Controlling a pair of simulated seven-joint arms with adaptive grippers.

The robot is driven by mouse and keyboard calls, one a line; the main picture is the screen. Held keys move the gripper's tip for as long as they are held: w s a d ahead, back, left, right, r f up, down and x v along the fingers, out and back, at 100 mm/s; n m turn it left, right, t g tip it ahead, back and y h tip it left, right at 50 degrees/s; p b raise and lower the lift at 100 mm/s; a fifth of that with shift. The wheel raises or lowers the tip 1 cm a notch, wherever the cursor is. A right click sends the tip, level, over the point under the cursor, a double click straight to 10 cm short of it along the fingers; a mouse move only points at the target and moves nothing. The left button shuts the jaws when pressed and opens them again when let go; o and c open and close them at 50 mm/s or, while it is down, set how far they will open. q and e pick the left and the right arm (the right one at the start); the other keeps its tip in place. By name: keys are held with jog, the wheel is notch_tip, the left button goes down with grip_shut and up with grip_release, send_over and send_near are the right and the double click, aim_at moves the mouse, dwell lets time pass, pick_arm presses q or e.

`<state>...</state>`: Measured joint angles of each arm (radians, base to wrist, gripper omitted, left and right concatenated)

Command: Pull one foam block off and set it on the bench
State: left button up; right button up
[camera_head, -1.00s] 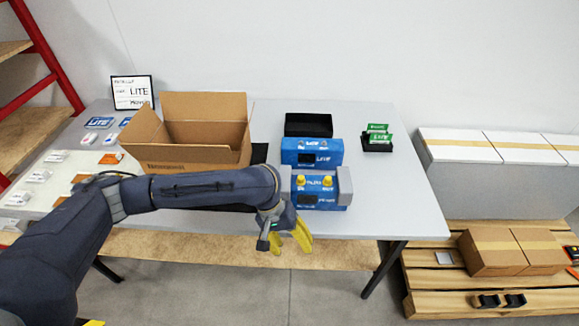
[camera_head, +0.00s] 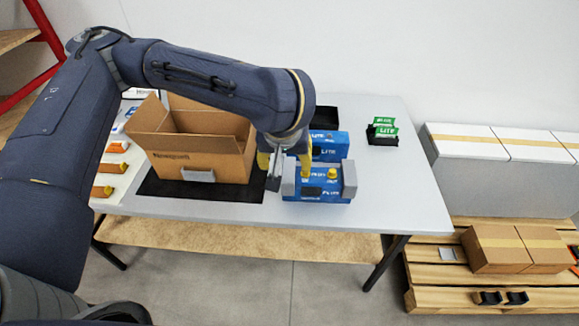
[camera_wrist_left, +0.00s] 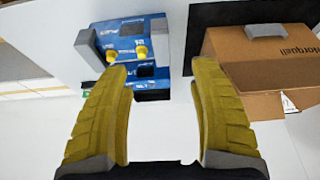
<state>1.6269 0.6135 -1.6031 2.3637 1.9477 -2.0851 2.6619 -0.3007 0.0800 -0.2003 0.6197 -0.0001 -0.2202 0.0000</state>
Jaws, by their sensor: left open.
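The front blue analyser (camera_head: 318,193) stands on the bench (camera_head: 400,215), with yellow knobs on top and a grey foam block at each end. The left-end foam block (camera_head: 288,180) is partly hidden by my gripper, and the right-end foam block (camera_head: 349,178) is clear. In the left wrist view these are the block (camera_wrist_left: 160,40) nearer the carton and the far block (camera_wrist_left: 88,46). My left gripper (camera_head: 284,167) is open and empty, pointing down over the left end of the analyser. Its yellow fingers (camera_wrist_left: 161,68) are spread, apart from the foam as far as I can tell.
A second blue analyser (camera_head: 330,144) stands behind the first. A black holder with green packs (camera_head: 382,133) is farther right. The right of the bench is free.

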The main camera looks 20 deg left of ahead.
aim_at(288, 179)
pick_arm(q)
jog(key=shift+x, duration=8.6)
jog(key=shift+c, duration=0.3)
jog(key=c, duration=1.2)
jog(key=shift+r, duration=0.5)
jog(key=shift+r, duration=3.4)
